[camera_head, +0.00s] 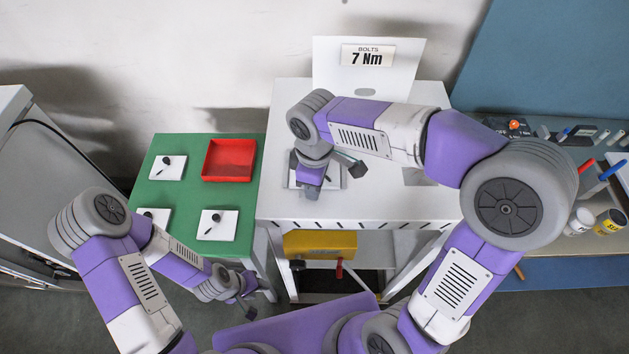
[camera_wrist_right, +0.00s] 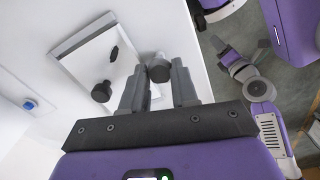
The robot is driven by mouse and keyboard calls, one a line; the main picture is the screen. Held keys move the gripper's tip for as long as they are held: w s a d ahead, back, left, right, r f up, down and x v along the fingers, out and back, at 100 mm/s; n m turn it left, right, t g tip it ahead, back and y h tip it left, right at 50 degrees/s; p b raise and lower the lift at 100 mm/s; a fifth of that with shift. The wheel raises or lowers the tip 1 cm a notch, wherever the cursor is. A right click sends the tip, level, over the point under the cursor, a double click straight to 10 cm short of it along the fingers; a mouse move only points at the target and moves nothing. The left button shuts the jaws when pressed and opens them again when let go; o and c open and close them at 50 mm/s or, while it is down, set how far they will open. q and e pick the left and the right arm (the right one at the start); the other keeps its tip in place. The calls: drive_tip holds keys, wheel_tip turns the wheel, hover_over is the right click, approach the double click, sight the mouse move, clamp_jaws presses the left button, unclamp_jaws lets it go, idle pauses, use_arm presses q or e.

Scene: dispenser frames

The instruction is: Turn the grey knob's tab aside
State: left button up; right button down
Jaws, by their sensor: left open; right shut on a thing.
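In the right wrist view a light grey round knob (camera_wrist_right: 159,68) shows between the fingertips of my right gripper (camera_wrist_right: 157,82), which is shut on it. It is beside a white plate (camera_wrist_right: 82,42) that carries a dark round knob (camera_wrist_right: 101,91) and a small dark tab-shaped piece (camera_wrist_right: 113,53). In the head view my right gripper (camera_head: 311,182) reaches down over that plate on the white table (camera_head: 280,207) and hides most of it. I cannot tell which tab belongs to the grey knob. My left gripper (camera_head: 247,303) is open and empty, low beside the green table.
The green table (camera_head: 185,195) holds a red tray (camera_head: 229,159) and several white plates with dark pieces. Tools and jars crowd the right bench.

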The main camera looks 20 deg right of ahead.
idle(0.4)
drive_tip(key=c, duration=0.9)
unclamp_jaws()
drive_tip(key=shift+o, duration=0.2)
drive_tip(key=shift+r, duration=0.15)
wheel_tip(320, 180, up, 7)
drive_tip(key=shift+r, duration=0.2)
